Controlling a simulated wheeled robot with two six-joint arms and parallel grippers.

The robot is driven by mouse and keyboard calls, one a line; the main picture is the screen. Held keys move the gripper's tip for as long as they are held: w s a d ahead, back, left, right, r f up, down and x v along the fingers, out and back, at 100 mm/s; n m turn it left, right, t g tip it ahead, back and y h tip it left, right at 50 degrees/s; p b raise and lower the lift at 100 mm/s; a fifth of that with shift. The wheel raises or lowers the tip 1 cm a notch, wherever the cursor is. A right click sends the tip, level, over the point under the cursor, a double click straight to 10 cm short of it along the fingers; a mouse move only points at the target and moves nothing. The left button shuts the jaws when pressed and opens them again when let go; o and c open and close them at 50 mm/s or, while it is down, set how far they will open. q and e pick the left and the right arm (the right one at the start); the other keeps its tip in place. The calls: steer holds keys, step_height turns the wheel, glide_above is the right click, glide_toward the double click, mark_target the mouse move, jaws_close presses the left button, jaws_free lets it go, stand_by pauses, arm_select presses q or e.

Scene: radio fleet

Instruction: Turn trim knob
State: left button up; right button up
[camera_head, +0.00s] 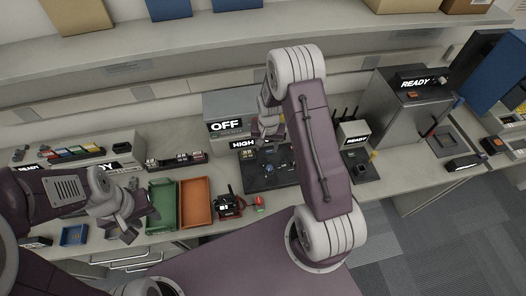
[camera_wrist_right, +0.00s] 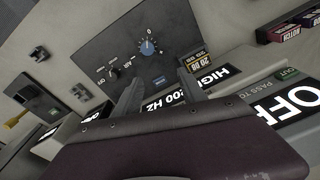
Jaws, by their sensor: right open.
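A dark panel (camera_wrist_right: 185,30) in the right wrist view carries a round knob with a blue cap (camera_wrist_right: 148,47), ringed by a white scale. It is likely the trim knob. A smaller black knob (camera_wrist_right: 112,72) with on/off marks sits to its left. My right gripper (camera_wrist_right: 160,76) is open and empty, its two fingers pointing toward the panel, with the blue-capped knob beyond the gap between the tips. In the head view my right gripper (camera_head: 268,125) hangs over the bench, partly hidden by its arm. My left gripper (camera_head: 138,214) is at the left, open and empty.
A screen reading OFF (camera_head: 226,125) and one reading HIGH (camera_head: 243,144) stand beside the right gripper. Green (camera_head: 163,207) and orange (camera_head: 197,202) trays lie on the bench to the left. A grey READY machine (camera_head: 405,105) stands at the right.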

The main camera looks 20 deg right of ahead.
mark_target(270, 167)
steer(key=s+f, duration=0.1)
steer(key=s+f+g+p, duration=0.1)
steer(key=shift+s+a+f, duration=0.15)
steer(key=shift+s+a, duration=0.05)
steer(key=shift+s, duration=0.2)
steer(key=f, duration=0.2)
steer(key=f+p, duration=0.1)
steer(key=f, duration=0.2)
steer(key=f+p, duration=0.1)
steer(key=f, duration=0.1)
steer(key=shift+d+f, duration=0.3)
steer(key=shift+a+f, duration=0.15)
steer(key=shift+f, duration=0.35)
arm_select(q)
steer(key=r, duration=0.2)
steer(key=a+r, duration=0.1)
steer(key=shift+s+r, duration=0.15)
steer(key=shift+r, duration=0.2)
arm_select(e)
jaws_close()
